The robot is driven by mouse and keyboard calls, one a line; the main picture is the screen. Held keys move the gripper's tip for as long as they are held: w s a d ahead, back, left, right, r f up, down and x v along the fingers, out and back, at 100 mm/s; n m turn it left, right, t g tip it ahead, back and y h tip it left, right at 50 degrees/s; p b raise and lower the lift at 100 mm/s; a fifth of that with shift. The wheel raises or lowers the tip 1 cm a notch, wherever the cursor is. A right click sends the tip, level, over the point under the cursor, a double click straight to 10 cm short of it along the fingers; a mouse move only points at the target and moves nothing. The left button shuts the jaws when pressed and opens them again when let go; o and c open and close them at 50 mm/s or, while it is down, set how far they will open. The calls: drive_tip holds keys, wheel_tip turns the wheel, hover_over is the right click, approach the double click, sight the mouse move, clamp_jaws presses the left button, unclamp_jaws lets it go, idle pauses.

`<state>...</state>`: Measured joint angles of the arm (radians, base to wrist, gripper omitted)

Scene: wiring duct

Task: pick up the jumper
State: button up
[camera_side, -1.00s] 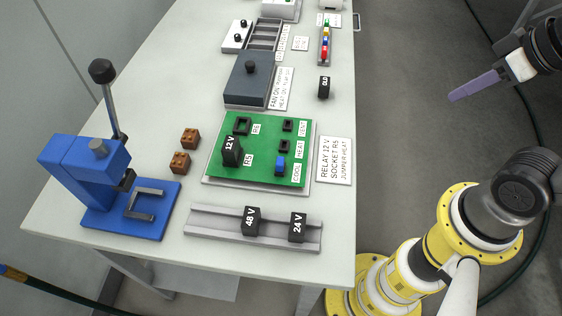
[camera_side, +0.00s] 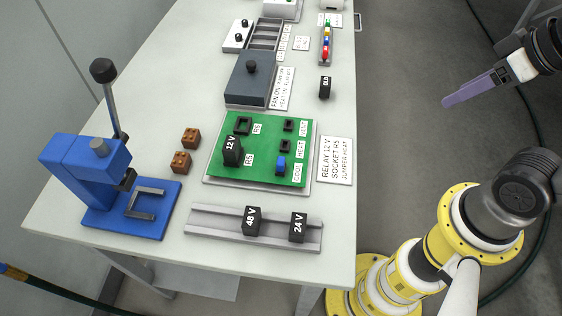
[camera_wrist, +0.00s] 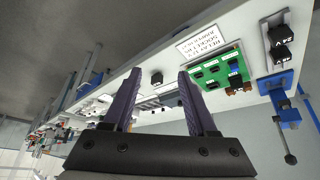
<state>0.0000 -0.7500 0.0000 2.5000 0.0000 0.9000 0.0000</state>
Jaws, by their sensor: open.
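The jumper (camera_side: 281,164) is a small blue block at the COOL position on the green board (camera_side: 217,174). It stands below the empty black HEAT and VENT positions in the side view. My gripper (camera_side: 447,102) has long purple fingers and hangs off the table's right side, well apart from the board. In the wrist view my gripper (camera_wrist: 155,76) is open with nothing between its fingers.
A black 12 V relay (camera_side: 232,151) stands in R5. A card (camera_side: 335,160) names jumper HEAT. The OLD block (camera_side: 325,87), a dark grey box (camera_side: 250,80), a rail (camera_side: 200,222) with two relays and a blue press (camera_side: 90,165) surround the board.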

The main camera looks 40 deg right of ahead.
drive_tip(key=shift+o, duration=0.2)
drive_tip(key=w+a+r+n+t+y, duration=0.1)
drive_tip(key=w+a+r+n, duration=0.15)
drive_tip(key=w, duration=0.35)
drive_tip(key=n+g+y, duration=0.2)
drive_tip(key=n+g, duration=0.1)
drive_tip(key=n, duration=0.4)
hover_over(281, 161)
drive_tip(key=s+d, duration=0.1)
drive_tip(key=d, duration=0.1)
drive_tip(key=shift+m, duration=0.25)
drive_tip(key=f, duration=1.4)
drive_tip(key=shift+s+f, duration=0.2)
drive_tip(key=shift+f, duration=0.05)
drive_tip(key=shift+s+x, duration=0.15)
drive_tip(key=shift+x, duration=1.2)
drive_tip(key=shift+s+x, duration=0.15)
drive_tip(key=shift+x, duration=1.2)
drive_tip(key=shift+a, duration=0.1)
clamp_jaws()
